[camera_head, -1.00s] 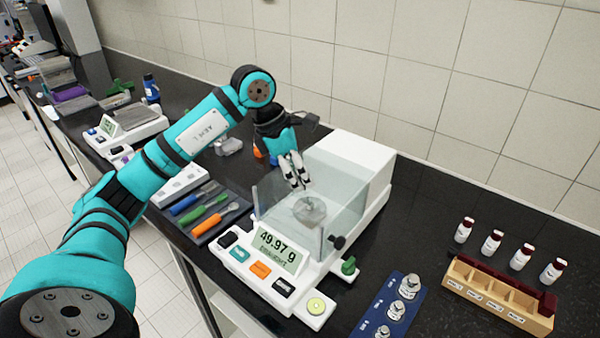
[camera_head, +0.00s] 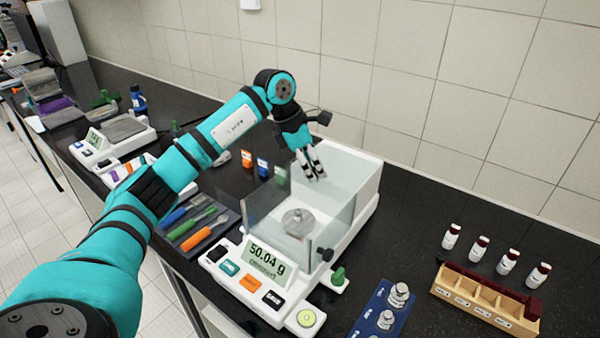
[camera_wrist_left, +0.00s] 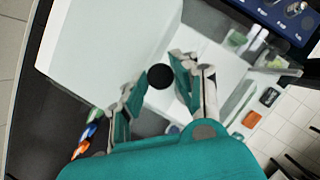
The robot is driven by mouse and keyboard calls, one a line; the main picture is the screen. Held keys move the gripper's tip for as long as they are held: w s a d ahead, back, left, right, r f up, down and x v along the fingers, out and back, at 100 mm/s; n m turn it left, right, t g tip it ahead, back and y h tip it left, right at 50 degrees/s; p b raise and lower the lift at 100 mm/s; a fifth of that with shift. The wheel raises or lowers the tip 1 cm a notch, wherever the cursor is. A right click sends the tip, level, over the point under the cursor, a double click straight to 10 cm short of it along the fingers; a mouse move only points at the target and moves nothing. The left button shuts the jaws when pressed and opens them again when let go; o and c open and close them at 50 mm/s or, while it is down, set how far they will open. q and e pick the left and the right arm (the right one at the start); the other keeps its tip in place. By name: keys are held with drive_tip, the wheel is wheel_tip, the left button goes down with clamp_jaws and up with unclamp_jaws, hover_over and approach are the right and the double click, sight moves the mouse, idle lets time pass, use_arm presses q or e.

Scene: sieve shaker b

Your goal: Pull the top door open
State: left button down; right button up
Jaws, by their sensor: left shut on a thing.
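The balance (camera_head: 243,283) stands on the bench with a clear glass chamber in front of its tall white rear housing (camera_head: 362,170). Its display (camera_head: 266,259) reads 50.04 g, and a round metal piece (camera_head: 299,219) sits inside the chamber. My left gripper (camera_head: 317,172) is at the top of the chamber, close to the rear housing. In the left wrist view its fingers (camera_wrist_left: 158,80) are on either side of the round black knob (camera_wrist_left: 160,77) of the top door, shut on it. The clear door panel is hard to make out. My right gripper is not in view.
A dark tray with colored-handled tools (camera_head: 199,222) lies left of the balance. A blue weight mat (camera_head: 366,318) and a wooden rack (camera_head: 480,297) are at right, with several capped vials (camera_head: 508,261) behind. Small colored containers (camera_head: 262,166) stand behind the chamber's left side.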

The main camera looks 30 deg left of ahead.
use_arm(q)
drive_tip(key=shift+w+d, duration=0.1)
drive_tip(key=shift+w, duration=1.15)
drive_tip(key=shift+f, duration=0.1)
drive_tip(key=shift+s, duration=0.3)
drive_tip(key=c, duration=1.3)
unclamp_jaws()
drive_tip(key=shift+s+r, duration=0.1)
drive_tip(key=shift+r, duration=0.1)
drive_tip(key=shift+o, duration=1.4)
drive_tip(key=shift+f, duration=0.1)
drive_tip(key=v, duration=1.2)
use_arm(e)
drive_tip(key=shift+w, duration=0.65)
